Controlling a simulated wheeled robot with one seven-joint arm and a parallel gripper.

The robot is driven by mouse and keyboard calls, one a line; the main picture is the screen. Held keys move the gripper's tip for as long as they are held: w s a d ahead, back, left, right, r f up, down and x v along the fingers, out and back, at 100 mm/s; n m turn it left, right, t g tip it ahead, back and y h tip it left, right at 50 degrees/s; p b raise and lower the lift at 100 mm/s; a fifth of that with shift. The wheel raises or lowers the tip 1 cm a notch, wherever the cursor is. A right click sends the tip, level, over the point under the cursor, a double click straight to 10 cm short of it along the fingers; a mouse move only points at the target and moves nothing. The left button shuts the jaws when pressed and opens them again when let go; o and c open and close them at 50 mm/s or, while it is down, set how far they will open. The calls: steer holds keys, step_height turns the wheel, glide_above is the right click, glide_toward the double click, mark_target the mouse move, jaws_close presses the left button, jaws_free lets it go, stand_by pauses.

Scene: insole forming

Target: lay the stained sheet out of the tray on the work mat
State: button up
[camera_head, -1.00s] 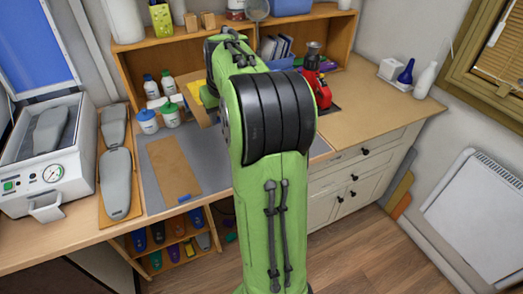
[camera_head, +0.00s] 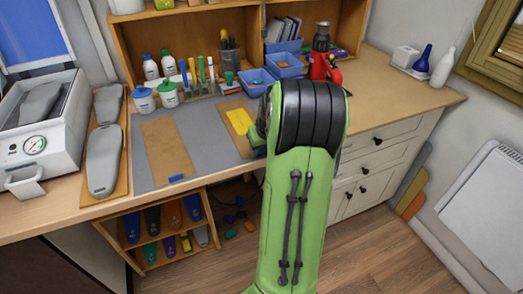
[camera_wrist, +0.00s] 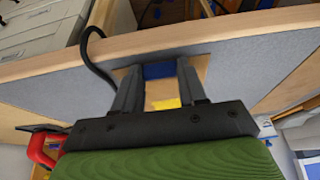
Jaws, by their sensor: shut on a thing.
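The stained sheet (camera_head: 237,117) is brown with a yellow patch and lies level at the right part of the grey work mat (camera_head: 205,130). I cannot tell whether it touches the mat. In the wrist view my gripper (camera_wrist: 160,76) is shut on the blue tab (camera_wrist: 158,71) at this sheet's edge, and the yellow patch (camera_wrist: 166,104) shows between the fingers. In the head view my arm hides the gripper and the sheet's right part. A plain brown sheet (camera_head: 168,145) with a blue tab lies on the mat's left part. I cannot pick out the tray.
White bottles with green and blue caps (camera_head: 168,94) and a pen rack (camera_head: 203,90) stand behind the mat. Blue bins (camera_head: 285,65) and a red machine (camera_head: 322,68) are at the back right. A press (camera_head: 38,130) and grey insoles (camera_head: 104,160) stand left. The right bench top (camera_head: 400,90) is mostly clear.

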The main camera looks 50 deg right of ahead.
steer(key=shift+r, duration=0.1)
steer(key=o, duration=1)
steer(key=shift+r, duration=0.1)
steer(key=p+v, duration=0.3)
steer(key=v, duration=0.9)
steer(key=w+a+r+n, duration=0.1)
steer(key=a+r+n, duration=0.1)
steer(key=a, duration=0.7)
steer(key=w+a+r+n, duration=0.1)
steer(key=a+r, duration=0.1)
steer(key=a, duration=0.8)
steer(key=s+a+n, duration=0.1)
steer(key=s+a, duration=0.2)
steer(key=a, duration=0.1)
steer(key=s+a+f+n+t+y, duration=0.1)
steer(key=s+a, duration=0.3)
steer(key=a, duration=0.1)
steer(key=s+a+n+y, duration=0.1)
steer(key=s+a, duration=0.2)
steer(key=a, duration=0.1)
steer(key=shift+s+a+f+t, duration=0.25)
steer(key=shift+a+f+t, duration=0.05)
steer(key=shift+f+t, duration=0.1)
